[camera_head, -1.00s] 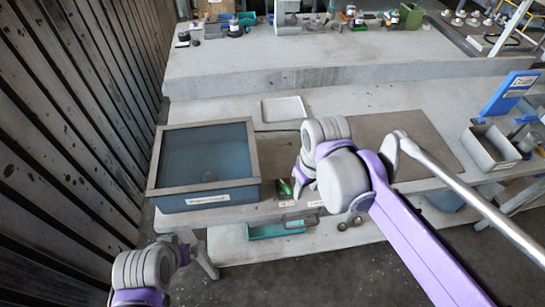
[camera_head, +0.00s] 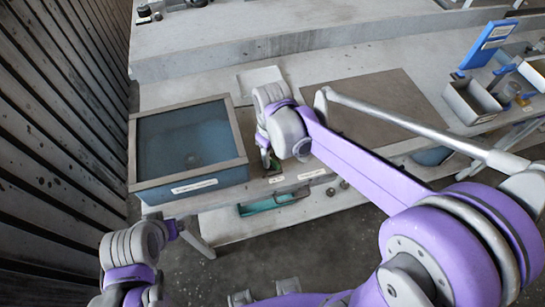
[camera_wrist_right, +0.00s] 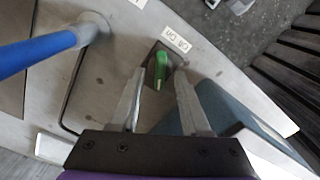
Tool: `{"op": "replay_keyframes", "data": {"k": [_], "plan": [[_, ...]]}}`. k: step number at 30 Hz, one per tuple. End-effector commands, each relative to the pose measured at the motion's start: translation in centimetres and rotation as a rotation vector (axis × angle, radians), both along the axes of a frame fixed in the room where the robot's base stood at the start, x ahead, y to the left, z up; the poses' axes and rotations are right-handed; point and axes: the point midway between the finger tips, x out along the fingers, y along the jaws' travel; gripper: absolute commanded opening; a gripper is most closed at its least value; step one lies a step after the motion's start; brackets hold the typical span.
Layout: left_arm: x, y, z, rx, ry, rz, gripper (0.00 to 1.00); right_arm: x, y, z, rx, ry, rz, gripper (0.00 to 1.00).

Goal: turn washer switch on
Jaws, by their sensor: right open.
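The washer is a blue tank (camera_head: 148,199) with a grey-framed lid and a white label, on the left of the bench in the head view. The green switch lever (camera_wrist_right: 160,68) stands on a dark plate beside a white label in the wrist view. My right gripper (camera_wrist_right: 159,80) is open, with its fingers on either side of the lever and a visible gap to each. In the head view the right gripper (camera_head: 269,161) is beside the washer's right edge and largely covers the switch. My left gripper (camera_head: 172,229) is low at the left, its jaws unclear.
A blue handle (camera_wrist_right: 35,55) and a dark bent bar lie left of the switch in the wrist view. A teal tray (camera_head: 275,203) is below the bench front. A white tray (camera_head: 261,80) lies behind my right gripper. Grey bins (camera_head: 470,105) stand at the right.

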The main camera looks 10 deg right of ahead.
Motion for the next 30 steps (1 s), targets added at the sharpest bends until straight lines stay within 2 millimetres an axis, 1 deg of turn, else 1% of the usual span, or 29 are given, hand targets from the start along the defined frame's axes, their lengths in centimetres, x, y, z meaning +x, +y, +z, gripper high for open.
{"op": "replay_keyframes", "data": {"k": [1, 4, 13, 14, 15, 17, 18, 21, 30], "plan": [[-0.04, 0.0, -0.1, 0.0, 0.001, 0.0, 0.92, -0.02, -0.01, -0.58, 0.0, 0.0, 0.0, 0.46], [-0.06, 0.0, -0.14, 0.0, 0.001, 0.0, 0.92, 0.0, -0.01, -1.17, 0.0, 0.0, 0.0, 0.46], [-0.05, 0.0, -0.13, 0.0, 0.001, 0.0, 0.92, -0.02, -0.01, -1.36, 0.0, 0.0, 0.0, 0.46], [-0.05, 0.0, -0.13, 0.0, 0.001, 0.0, 0.92, -0.02, -0.01, -1.35, 0.0, 0.0, 0.0, 0.43], [-0.05, 0.0, -0.13, 0.0, 0.001, 0.0, 0.92, -0.02, -0.01, -1.35, 0.0, 0.0, 0.0, 0.35], [-0.05, 0.0, -0.13, 0.0, 0.001, 0.0, 0.92, -0.02, -0.01, -1.35, 0.0, 0.0, 0.0, 0.25], [-0.05, 0.0, -0.13, 0.0, 0.001, 0.0, 0.92, -0.02, -0.01, -1.34, 0.0, 0.0, 0.0, 0.17], [-0.05, 0.0, -0.13, 0.0, 0.001, 0.0, 0.92, -0.03, -0.01, -1.34, 0.0, 0.0, 0.0, 0.0], [-0.06, 0.0, -0.14, 0.0, 0.001, 0.0, 0.92, -0.03, -0.01, -1.33, 0.0, 0.0, -0.001, 0.0]]}}
